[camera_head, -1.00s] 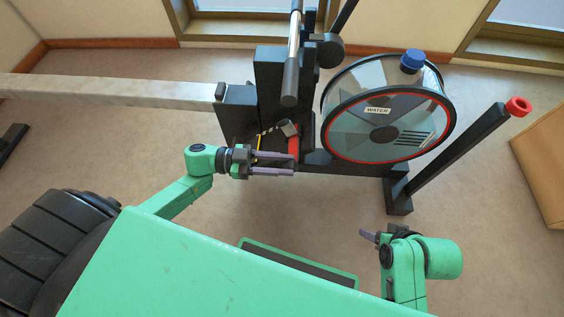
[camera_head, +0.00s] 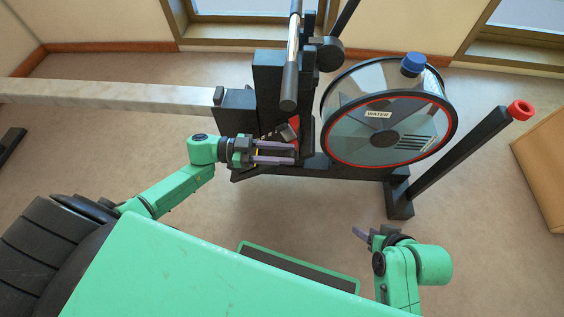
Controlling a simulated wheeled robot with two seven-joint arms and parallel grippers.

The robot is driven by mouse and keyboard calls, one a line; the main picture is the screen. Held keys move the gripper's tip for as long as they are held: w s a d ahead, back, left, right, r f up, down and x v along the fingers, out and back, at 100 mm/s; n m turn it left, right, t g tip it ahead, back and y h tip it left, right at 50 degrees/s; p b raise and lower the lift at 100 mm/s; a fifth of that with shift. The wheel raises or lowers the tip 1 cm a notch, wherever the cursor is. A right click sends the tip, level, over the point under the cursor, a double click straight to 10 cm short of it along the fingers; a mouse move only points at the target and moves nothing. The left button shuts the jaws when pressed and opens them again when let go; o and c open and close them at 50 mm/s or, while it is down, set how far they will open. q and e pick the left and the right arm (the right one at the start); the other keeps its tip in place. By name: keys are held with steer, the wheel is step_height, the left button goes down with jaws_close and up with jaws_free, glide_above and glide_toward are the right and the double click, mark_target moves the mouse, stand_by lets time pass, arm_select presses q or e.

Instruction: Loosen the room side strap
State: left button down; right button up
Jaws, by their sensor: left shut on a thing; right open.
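The rowing machine's footrest area has a red strap (camera_head: 294,123) with a small grey buckle-like piece beside it, in the head view left of the water tank. My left gripper (camera_head: 291,153) is at the footrest, just below the visible red part, with its two fingers pointing right. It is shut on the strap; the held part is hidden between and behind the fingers. My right gripper (camera_head: 363,234) is open and empty at lower right, away from the machine. I cannot make out a second strap.
The water tank (camera_head: 418,132) with a blue cap stands right of the footrest. A black post (camera_head: 460,150) with a red end leans right. The pale rail (camera_head: 100,93) runs left. Floor between my grippers is clear.

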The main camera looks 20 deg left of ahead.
arm_select(q)
steer(key=shift+w+a, duration=0.2)
steer(key=shift+w, duration=0.2)
steer(key=shift+r, duration=0.1)
arm_select(e)
steer(key=shift+w, duration=0.15)
arm_select(q)
steer(key=c, duration=0.5)
jaws_free()
arm_select(e)
steer(key=shift+w, duration=0.1)
arm_select(q)
steer(key=v, duration=1.4)
steer(key=shift+s+a, duration=0.1)
steer(key=shift+a, duration=0.15)
arm_select(e)
steer(key=shift+d+r, duration=0.15)
